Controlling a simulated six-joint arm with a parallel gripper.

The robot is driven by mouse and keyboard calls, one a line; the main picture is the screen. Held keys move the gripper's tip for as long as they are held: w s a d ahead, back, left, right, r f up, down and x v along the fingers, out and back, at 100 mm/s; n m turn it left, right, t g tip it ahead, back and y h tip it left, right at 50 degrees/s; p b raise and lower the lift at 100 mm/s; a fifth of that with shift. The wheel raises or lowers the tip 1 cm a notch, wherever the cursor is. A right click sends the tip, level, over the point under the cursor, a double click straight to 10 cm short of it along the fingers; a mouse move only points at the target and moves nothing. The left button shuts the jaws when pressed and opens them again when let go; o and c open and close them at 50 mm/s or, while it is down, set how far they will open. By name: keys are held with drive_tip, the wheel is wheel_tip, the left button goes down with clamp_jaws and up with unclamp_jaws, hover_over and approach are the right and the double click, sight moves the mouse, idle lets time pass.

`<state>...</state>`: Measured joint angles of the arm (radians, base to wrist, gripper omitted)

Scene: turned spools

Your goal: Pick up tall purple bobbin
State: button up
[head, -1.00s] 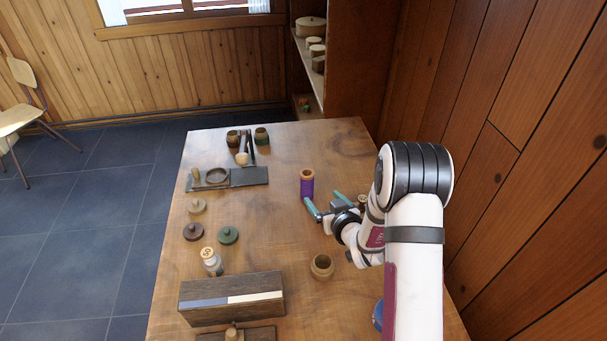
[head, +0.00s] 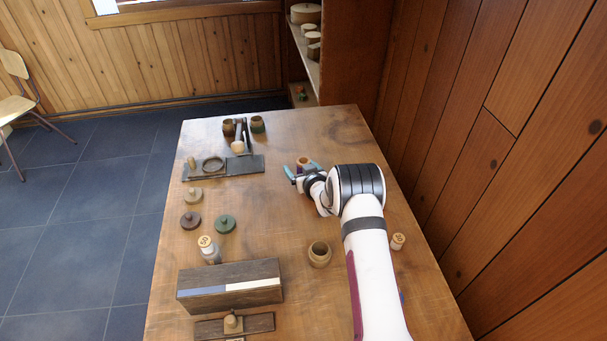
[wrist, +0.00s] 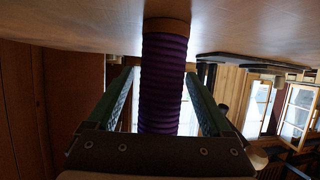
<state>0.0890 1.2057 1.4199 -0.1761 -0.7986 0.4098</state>
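The tall purple bobbin (wrist: 164,85) stands between the two green fingers of my gripper (wrist: 161,100) in the wrist view. It has a ribbed purple body and a brown wooden end. A gap shows between each finger and the bobbin, so my gripper is open around it. In the head view, only the bobbin's wooden top (head: 303,162) shows clearly behind my gripper (head: 295,171); my arm hides most of its body.
A dark tray (head: 245,167) with a ring and peg lies to the left. Small knobbed lids (head: 225,223), a wooden cup (head: 319,253) and a long dark box (head: 238,285) stand nearer. Another light-topped piece (head: 397,241) stands right of my arm. A wooden wall borders the right side.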

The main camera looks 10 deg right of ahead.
clamp_jaws()
drive_tip(key=shift+r, duration=0.1)
